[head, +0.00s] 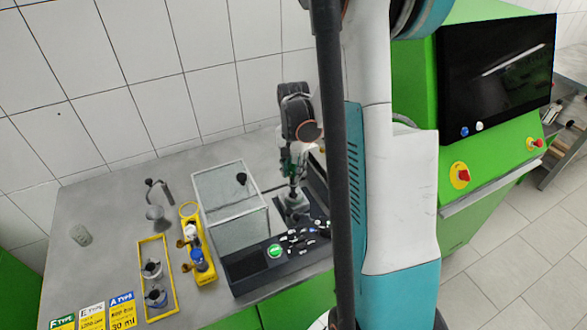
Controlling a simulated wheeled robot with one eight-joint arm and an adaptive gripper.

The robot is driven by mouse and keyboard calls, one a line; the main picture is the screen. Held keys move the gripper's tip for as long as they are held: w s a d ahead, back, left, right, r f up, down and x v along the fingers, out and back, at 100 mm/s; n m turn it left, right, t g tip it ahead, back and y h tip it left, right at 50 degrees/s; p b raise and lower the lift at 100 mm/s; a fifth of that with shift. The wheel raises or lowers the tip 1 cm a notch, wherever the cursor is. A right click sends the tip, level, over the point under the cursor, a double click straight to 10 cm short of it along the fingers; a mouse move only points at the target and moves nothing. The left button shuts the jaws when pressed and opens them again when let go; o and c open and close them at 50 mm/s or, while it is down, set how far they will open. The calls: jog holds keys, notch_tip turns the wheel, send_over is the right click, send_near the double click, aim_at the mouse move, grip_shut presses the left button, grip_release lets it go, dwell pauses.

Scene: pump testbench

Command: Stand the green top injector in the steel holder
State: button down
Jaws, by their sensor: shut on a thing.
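My gripper (296,158) points down over the right part of the dark machine base, beyond the glass box. It is shut on the green top injector (289,168), which shows only as a small patch of green and a thin dark body below the fingers. The injector looks roughly upright.
A glass box (228,190) stands left of my gripper. A green button (275,251) and several small parts (303,240) are on the base in front. Yellow racks (144,285) with injectors and a metal stand (155,213) are on the grey table. My own arm hides the right side.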

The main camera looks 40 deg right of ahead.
aim_at(293, 181)
jog(key=shift+f+b, duration=1.5)
jog(key=shift+f, duration=0.15)
jog(key=shift+f+b, duration=0.3)
jog(key=shift+f, duration=0.05)
jog(key=shift+f+b, duration=0.65)
dwell(0.9)
jog(key=c, duration=1.2)
grip_release()
jog(key=shift+c, duration=0.2)
jog(key=shift+r+p, duration=2.15)
jog(key=shift+r, duration=1.4)
